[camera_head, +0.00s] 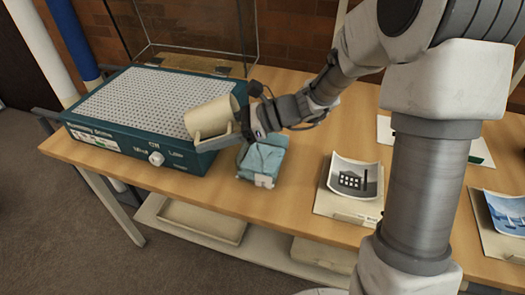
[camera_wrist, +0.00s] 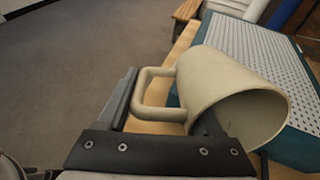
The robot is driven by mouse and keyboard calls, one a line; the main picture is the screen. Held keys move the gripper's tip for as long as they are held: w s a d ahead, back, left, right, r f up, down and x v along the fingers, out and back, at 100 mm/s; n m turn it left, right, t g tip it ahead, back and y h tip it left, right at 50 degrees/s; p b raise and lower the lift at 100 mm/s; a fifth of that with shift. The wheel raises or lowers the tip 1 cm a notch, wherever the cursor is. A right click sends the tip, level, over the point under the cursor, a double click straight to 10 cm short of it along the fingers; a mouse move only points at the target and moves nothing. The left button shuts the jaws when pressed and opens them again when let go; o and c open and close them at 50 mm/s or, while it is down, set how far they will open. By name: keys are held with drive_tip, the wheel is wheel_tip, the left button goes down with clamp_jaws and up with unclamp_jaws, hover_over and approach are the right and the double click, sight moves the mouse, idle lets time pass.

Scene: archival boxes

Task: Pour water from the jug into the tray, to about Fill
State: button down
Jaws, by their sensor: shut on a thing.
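The beige jug (camera_head: 208,117) is tilted onto its side beside and partly over the teal unit's right end in the head view. Its open mouth shows in the wrist view (camera_wrist: 235,100), facing lower right; no water can be made out. My gripper (camera_head: 243,128) is shut on the jug at its handle side. In the wrist view my gripper (camera_wrist: 165,112) has its fingers on either side of the handle. A pale blue, box-like thing (camera_head: 262,160) sits on the table below my gripper. I cannot tell which thing is the tray, and no Fill mark is readable.
The teal unit (camera_head: 120,138) has a perforated top and a white knob. The wooden table (camera_head: 300,180) carries a picture print (camera_head: 353,178) on a pale board and another print (camera_head: 508,215) further right. A shallow beige container (camera_head: 205,220) is on the shelf below.

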drive_tip(key=shift+d+f+y+b, duration=0.7)
drive_tip(key=shift+f+b, duration=0.1)
drive_tip(key=shift+b, duration=0.5)
drive_tip(key=r+h+p, duration=0.1)
drive_tip(key=p, duration=0.2)
drive_tip(key=a+r+h+p, duration=0.1)
drive_tip(key=p, duration=0.2)
drive_tip(key=r+h+p, duration=0.1)
drive_tip(key=h+p, duration=0.1)
drive_tip(key=p, duration=0.1)
drive_tip(key=shift+s+a, duration=0.1)
drive_tip(key=shift+a, duration=0.2)
drive_tip(key=shift+f, duration=0.3)
drive_tip(key=shift+r+h+p, duration=0.2)
drive_tip(key=shift+h+p, duration=0.1)
drive_tip(key=shift+p, duration=0.35)
drive_tip(key=shift+d+f+h+p, duration=0.25)
drive_tip(key=shift+f+h+p, duration=0.55)
drive_tip(key=shift+p, duration=0.15)
